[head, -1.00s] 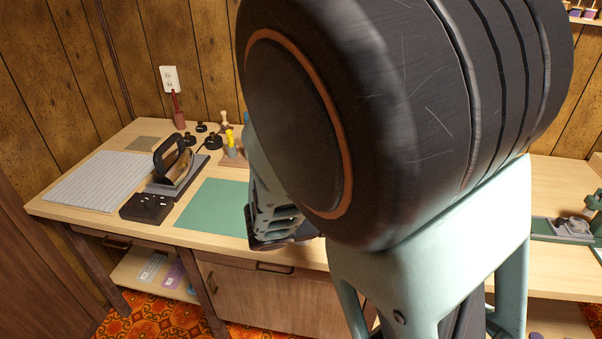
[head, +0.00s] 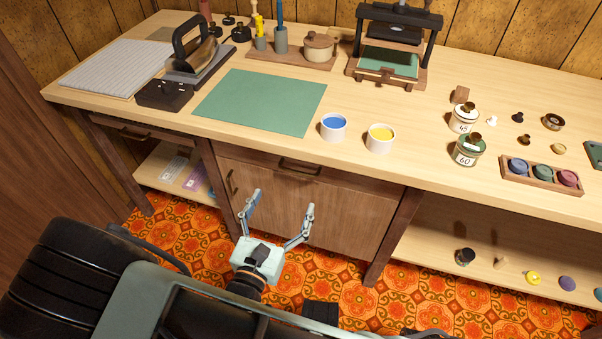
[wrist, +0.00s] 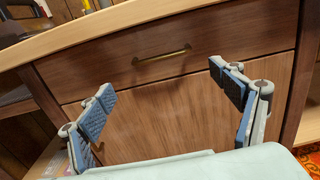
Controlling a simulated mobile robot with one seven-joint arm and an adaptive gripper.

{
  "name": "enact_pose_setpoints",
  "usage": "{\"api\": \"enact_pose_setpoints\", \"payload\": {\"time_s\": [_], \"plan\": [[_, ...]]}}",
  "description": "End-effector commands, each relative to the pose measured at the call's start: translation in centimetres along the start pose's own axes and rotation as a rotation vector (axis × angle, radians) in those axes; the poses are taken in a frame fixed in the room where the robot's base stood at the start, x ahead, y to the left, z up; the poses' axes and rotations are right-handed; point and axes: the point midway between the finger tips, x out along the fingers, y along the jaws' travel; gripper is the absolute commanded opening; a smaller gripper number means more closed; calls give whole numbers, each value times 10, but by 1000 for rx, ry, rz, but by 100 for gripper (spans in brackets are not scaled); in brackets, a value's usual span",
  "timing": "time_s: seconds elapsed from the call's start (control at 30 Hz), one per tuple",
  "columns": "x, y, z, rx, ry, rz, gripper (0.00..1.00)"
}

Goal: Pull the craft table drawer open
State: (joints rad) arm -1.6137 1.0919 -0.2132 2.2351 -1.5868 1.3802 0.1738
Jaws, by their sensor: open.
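The craft table (head: 440,171) has a wooden drawer (head: 343,178) under its top, above a cabinet door (head: 310,209). The drawer front sits flush and looks closed. Its dark bar handle (head: 300,167) is near the drawer's middle. In the wrist view the drawer (wrist: 225,45) spans the upper middle, with its brass-coloured handle (wrist: 162,56) slightly tilted in the picture. My gripper (head: 281,200) is open and empty in front of the cabinet, below the handle in the head view. In the wrist view its fingers (wrist: 163,87) are spread wide, apart from the handle, which shows between and beyond them.
A second drawer (head: 135,133) with a handle is at the left. On the top are a green mat (head: 262,102), blue paint cup (head: 333,127), yellow paint cup (head: 380,138) and a press (head: 392,45). A lower shelf (head: 500,255) holds small items at right. Patterned floor lies in front.

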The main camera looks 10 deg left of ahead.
Motion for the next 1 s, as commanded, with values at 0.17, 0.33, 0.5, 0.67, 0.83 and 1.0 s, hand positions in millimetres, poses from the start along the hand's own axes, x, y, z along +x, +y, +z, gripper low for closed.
{"api": "enact_pose_setpoints", "payload": {"time_s": [0.17, 0.33, 0.5, 0.67, 0.83, 1.0], "plan": [[30, -2, -1, 2, -2, -6, 85], [64, -2, 0, 2, -3, -6, 85], [88, -2, 0, 3, -2, -5, 85], [100, -2, 1, 2, -2, -4, 85], [102, -1, 2, 2, -1, -3, 85], [102, -1, 2, 2, -1, -4, 81]]}}
